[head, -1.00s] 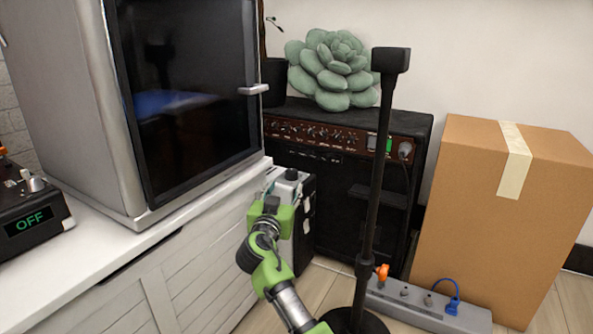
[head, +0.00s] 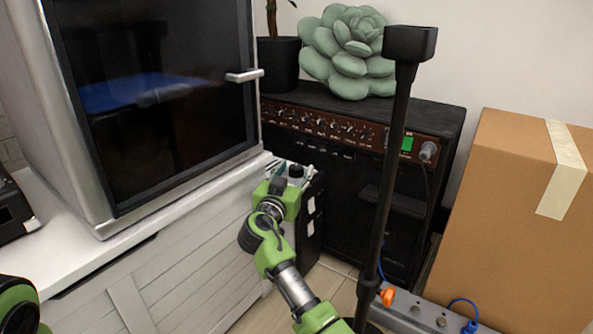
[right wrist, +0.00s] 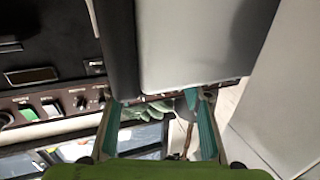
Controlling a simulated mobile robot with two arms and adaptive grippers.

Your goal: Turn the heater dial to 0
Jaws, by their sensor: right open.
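My right gripper (head: 289,173) is open at the right end of the white cabinet, its teal fingertips over a small black box (head: 312,228). A black round knob (head: 296,171) shows at the fingertips, on or just above the box top; I cannot tell whether it is the heater dial or whether the fingers touch it. In the right wrist view the open gripper (right wrist: 158,122) has its two teal pads apart, with nothing clearly held between them. No heater numbers can be read. My left gripper is out of view.
The cabinet (head: 190,262) carries a glass-fronted machine (head: 155,100). A dark amplifier (head: 350,190) with a row of knobs stands behind. A black stand pole (head: 385,200) rises close right of my arm. A power strip (head: 440,318) and cardboard box (head: 520,220) are farther right.

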